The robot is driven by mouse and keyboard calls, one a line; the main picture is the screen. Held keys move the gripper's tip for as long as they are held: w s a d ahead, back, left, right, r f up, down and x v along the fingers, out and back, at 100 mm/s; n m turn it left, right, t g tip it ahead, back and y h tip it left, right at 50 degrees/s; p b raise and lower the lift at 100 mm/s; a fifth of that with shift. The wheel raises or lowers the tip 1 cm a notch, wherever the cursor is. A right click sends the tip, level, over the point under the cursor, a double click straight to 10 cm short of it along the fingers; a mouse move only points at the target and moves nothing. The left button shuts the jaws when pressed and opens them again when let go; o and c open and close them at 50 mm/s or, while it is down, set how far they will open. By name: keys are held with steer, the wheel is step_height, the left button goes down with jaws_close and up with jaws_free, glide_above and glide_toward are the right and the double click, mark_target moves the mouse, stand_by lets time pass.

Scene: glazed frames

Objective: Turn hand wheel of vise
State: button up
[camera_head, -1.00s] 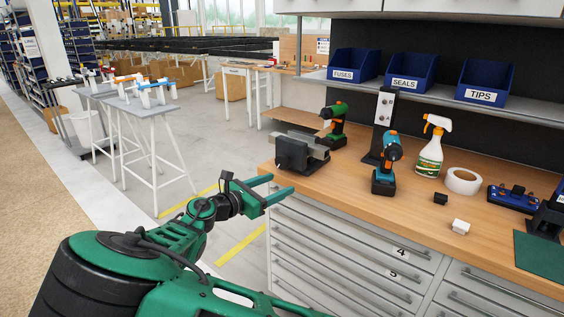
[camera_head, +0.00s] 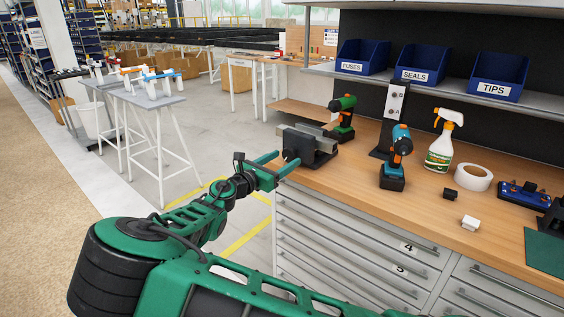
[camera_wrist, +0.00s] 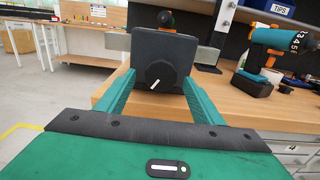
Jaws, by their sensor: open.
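The vise (camera_head: 309,145) is a dark grey block with a lighter metal jaw, standing at the left front corner of the wooden bench. In the wrist view, the vise (camera_wrist: 176,48) faces me, with its round black hand wheel (camera_wrist: 160,75) low on its front plate. A white mark on the wheel slants from upper right to lower left. My gripper (camera_head: 277,164) is open, its green fingers pointing at the vise. In the wrist view, the fingers of my gripper (camera_wrist: 160,95) lie left and right of the wheel with gaps on both sides. Whether the tips reach beside the wheel is unclear.
A green drill (camera_head: 343,118) stands just behind the vise. A blue and orange drill (camera_head: 393,165), a spray bottle (camera_head: 443,143) and a tape roll (camera_head: 473,178) stand to the right on the bench (camera_head: 340,185). Drawers (camera_head: 350,240) lie below the bench edge.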

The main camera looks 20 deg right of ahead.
steer(key=shift+w+d, duration=0.25)
steer(key=shift+d, duration=0.1)
steer(key=shift+c, duration=0.2)
steer(key=c, duration=1)
